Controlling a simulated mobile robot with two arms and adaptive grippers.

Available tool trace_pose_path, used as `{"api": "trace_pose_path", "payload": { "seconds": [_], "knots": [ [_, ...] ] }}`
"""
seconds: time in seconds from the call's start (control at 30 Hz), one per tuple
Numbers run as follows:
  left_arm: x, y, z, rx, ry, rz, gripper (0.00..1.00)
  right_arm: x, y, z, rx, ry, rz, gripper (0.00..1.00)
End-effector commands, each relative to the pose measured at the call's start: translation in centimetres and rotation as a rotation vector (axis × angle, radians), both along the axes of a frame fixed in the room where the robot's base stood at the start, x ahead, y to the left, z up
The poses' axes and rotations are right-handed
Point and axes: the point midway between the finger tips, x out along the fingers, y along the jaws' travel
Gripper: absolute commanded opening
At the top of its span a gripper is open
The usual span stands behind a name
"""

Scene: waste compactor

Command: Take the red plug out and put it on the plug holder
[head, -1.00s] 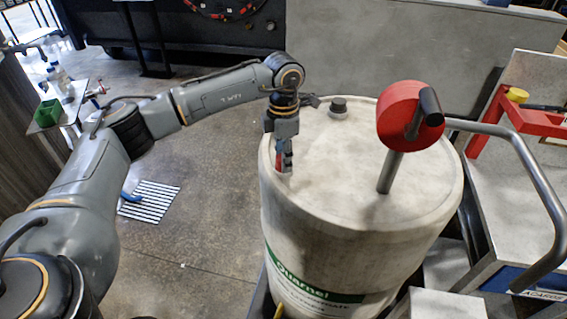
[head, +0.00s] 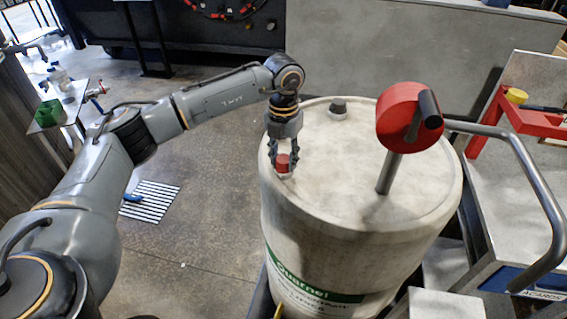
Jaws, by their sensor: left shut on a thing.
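The red plug (head: 283,162) is at the near-left part of the white drum's top (head: 340,150), close to its rim. My left gripper (head: 283,167) points down over it, with a finger on each side, and is shut on the plug. The plug looks to be at the drum top; whether it is seated or slightly raised cannot be told. I cannot make out for sure which thing is the plug holder. My right gripper is not in view.
A red drum-shaped pump head with a crank (head: 405,115) stands on a pipe in the drum. A dark cap (head: 338,107) sits at the back of the top. A metal rail (head: 525,165) and red frame (head: 498,115) are at right. A side table (head: 62,112) stands far left.

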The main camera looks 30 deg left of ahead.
Motion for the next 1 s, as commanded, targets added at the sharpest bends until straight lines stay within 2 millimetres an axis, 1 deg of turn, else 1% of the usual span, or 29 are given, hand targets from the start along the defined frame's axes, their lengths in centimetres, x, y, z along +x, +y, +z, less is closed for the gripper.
{"api": "trace_pose_path", "payload": {
  "seconds": [0.03,0.13,0.4,0.47,0.57,0.7,0.8,1.0],
  "knots": [
    [0.00,-0.03,0.03,0.000,0.000,0.042,0.02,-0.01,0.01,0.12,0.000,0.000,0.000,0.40],
    [0.01,-0.02,-0.01,0.000,0.000,0.095,0.02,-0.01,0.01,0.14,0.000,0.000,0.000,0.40],
    [0.01,-0.01,-0.02,0.000,0.000,0.103,0.02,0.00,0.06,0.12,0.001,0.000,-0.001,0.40],
    [0.01,-0.01,0.00,0.000,0.000,0.129,0.02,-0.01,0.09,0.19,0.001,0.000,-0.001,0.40],
    [0.00,-0.02,0.05,0.000,0.000,0.241,0.02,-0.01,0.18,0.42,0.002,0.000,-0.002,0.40],
    [0.01,-0.03,0.10,-0.001,0.000,0.434,0.02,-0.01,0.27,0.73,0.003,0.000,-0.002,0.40],
    [0.00,-0.02,0.05,-0.001,0.000,0.521,0.02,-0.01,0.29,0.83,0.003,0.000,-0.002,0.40],
    [0.02,-0.01,0.00,0.000,-0.001,0.552,0.02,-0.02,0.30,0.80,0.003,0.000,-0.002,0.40]
  ]
}}
